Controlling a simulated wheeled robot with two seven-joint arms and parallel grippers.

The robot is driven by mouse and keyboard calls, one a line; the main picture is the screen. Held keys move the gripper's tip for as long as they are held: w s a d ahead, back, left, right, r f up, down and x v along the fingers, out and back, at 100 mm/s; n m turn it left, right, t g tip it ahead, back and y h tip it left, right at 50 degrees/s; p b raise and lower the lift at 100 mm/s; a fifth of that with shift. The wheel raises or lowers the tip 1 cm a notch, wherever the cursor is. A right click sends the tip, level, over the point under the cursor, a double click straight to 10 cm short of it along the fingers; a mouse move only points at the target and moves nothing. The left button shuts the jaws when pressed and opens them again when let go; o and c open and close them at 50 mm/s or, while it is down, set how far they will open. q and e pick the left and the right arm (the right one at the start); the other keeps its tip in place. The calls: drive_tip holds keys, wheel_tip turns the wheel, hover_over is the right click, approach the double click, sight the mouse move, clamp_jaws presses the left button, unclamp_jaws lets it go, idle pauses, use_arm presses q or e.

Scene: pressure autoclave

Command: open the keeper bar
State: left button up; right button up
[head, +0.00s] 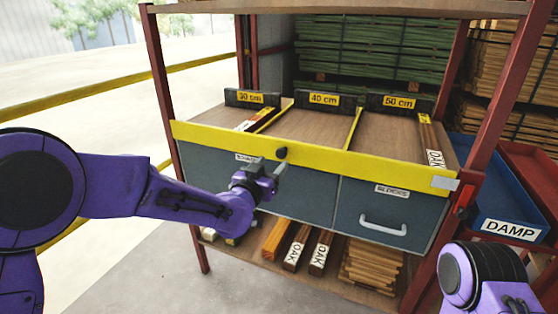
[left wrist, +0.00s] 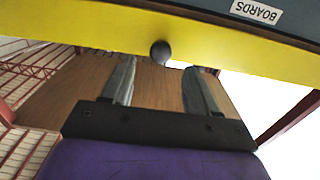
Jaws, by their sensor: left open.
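The keeper bar (head: 330,163) is a long yellow bar across the front of the shelf, above two grey-blue drawers. A round black knob (head: 281,153) sits on it left of its middle. The bar's right end has a pale plate (head: 445,183) beside a red bracket (head: 463,196) on the post. My left gripper (head: 270,168) is open and empty in front of the bar, close to the knob. In the left wrist view the knob (left wrist: 160,52) lies centred between and just beyond the fingertips (left wrist: 160,72); contact cannot be told. My right arm shows at the lower right, its gripper out of view.
The BLOCKS drawer (head: 385,215) has a protruding handle (head: 383,225). Red posts (head: 162,90) flank the shelf. Oak boards (head: 298,247) lie on the bottom shelf. A blue DAMP bin (head: 500,190) stands at the right. Floor at the front left is clear.

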sight(280, 156)
use_arm(q)
drive_tip(key=x, duration=0.5)
clamp_jaws()
drive_tip(key=shift+d, duration=0.1)
drive_tip(key=shift+f, duration=0.2)
drive_tip(key=shift+s+a+f+t+h+b, duration=0.2)
drive_tip(key=shift+f+t+b, duration=0.7)
drive_tip(key=shift+b, duration=2.6)
drive_tip(key=shift+s+f+t+h+b, duration=0.4)
drive_tip(key=shift+t+b, duration=0.9)
drive_tip(key=shift+b, duration=2.15)
drive_tip(key=shift+s+a+f+t+h+b, duration=0.1)
drive_tip(key=shift+f+t+h+b, duration=0.65)
drive_tip(key=shift+b, duration=2.75)
drive_tip(key=shift+t+y, duration=0.25)
drive_tip(key=shift+t, duration=0.1)
